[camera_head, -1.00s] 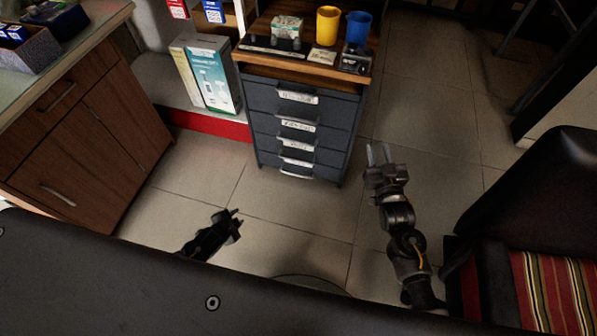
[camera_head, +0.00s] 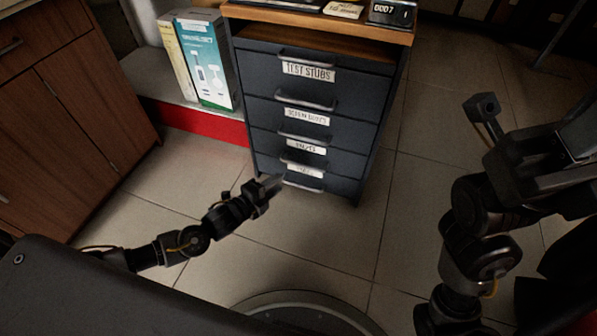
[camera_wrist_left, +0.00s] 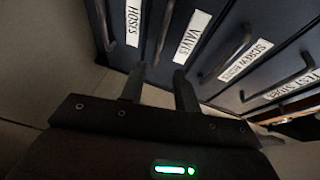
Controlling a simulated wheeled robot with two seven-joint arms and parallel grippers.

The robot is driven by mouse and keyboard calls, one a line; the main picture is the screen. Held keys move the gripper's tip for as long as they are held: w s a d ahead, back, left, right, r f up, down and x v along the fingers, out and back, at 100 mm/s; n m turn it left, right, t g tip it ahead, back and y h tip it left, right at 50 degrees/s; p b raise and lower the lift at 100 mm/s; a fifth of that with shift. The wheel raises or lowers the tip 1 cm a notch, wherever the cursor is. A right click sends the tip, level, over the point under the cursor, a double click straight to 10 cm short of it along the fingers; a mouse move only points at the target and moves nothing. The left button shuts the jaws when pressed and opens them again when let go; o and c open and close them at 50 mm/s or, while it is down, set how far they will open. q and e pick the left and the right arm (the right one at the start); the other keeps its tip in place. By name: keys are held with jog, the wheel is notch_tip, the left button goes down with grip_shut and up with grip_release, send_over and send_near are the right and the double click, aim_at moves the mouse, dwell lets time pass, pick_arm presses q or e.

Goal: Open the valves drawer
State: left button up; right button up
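The valves drawer (camera_head: 335,153) is shut, third from the top in a dark blue-grey cabinet. My left gripper (camera_head: 274,184) is low in front of the cabinet, near the lower handles. In the left wrist view its two fingers (camera_wrist_left: 160,84) are apart with nothing between them, pointing towards the valves handle, not around it. My right gripper (camera_head: 484,118) is raised at the right, away from the cabinet; its finger gap is unclear.
Other shut drawers include TEST STUBS (camera_head: 350,80) on top and HOSES (camera_wrist_left: 133,22) beside valves. A wooden cabinet (camera_head: 75,110) stands at left, boxes (camera_head: 208,60) on a low ledge. A black chair is partly hidden at lower right. Floor right of the drawers is clear.

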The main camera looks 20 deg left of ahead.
pick_arm(q)
jog(key=b+x, duration=0.5)
jog(key=x, duration=0.5)
jog(key=shift+w+d+b, duration=0.15)
jog(key=shift+w+b, duration=0.15)
jog(key=shift+w, duration=0.05)
jog(key=shift+c, duration=0.2)
grip_shut()
